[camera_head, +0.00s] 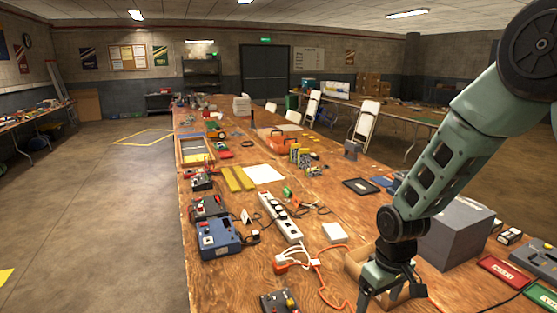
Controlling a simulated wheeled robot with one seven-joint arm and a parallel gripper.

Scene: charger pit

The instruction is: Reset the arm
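My arm reaches in from the right edge, over the near right part of the long wooden table (225,272). The lower ends of the fingers are close to the frame's bottom edge.
A grey box (458,235) stands close behind and right of my gripper. A white power strip (281,217) with an orange cord (326,280) lies to the left. A blue device (217,238) sits at the table's left edge. Open floor (100,210) lies left of the table.

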